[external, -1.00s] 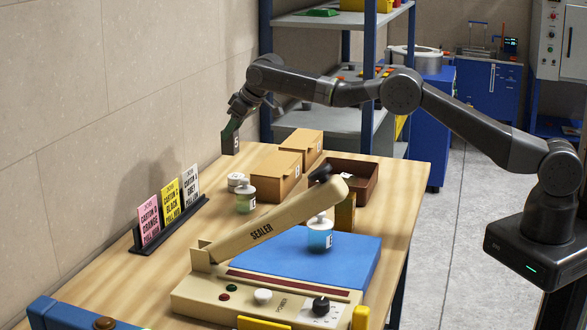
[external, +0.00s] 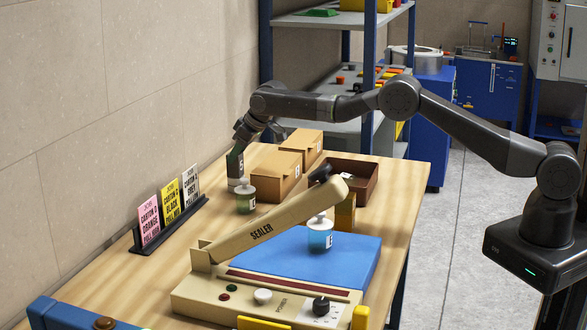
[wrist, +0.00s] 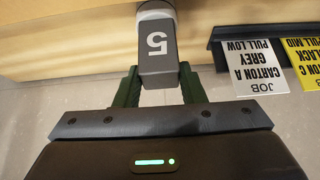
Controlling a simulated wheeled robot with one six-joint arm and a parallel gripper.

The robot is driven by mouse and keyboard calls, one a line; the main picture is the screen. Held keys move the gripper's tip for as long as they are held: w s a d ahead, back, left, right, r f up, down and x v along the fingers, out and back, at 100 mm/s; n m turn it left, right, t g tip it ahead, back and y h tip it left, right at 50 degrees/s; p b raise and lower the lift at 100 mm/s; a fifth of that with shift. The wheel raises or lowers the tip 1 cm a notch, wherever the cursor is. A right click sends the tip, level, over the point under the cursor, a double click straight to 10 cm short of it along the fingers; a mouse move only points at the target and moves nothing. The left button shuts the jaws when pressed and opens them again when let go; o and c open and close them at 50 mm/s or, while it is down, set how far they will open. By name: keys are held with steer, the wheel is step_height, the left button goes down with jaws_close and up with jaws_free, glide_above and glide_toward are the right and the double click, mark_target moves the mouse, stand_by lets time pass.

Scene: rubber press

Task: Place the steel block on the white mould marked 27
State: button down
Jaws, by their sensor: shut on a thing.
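My gripper (wrist: 158,90) is shut on a grey block marked 5 (wrist: 157,48), between its green fingers. In the external view the block (external: 234,166) hangs upright below my gripper (external: 237,152), at the far left of the table. A small white round piece (wrist: 153,8) shows just beyond the block's far end in the wrist view. I cannot tell whether block and white piece touch. No mark 27 is readable.
Brown cartons (external: 276,176) and a dark brown tray (external: 357,174) stand to the right. A sign rack (external: 172,222) is at the left table edge. A cream sealer (external: 262,232) with a blue mat (external: 345,257) fills the front.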

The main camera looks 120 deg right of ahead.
steer(key=shift+r, duration=0.2)
steer(key=c, duration=1.4)
jaws_free()
steer(key=shift+f, duration=0.25)
steer(key=o, duration=0.5)
steer(key=shift+r, duration=0.2)
steer(key=b+v, duration=0.3)
steer(key=v, duration=0.9)
steer(key=shift+s+b, duration=0.1)
steer(key=shift+b, duration=0.2)
steer(key=shift+f, duration=0.1)
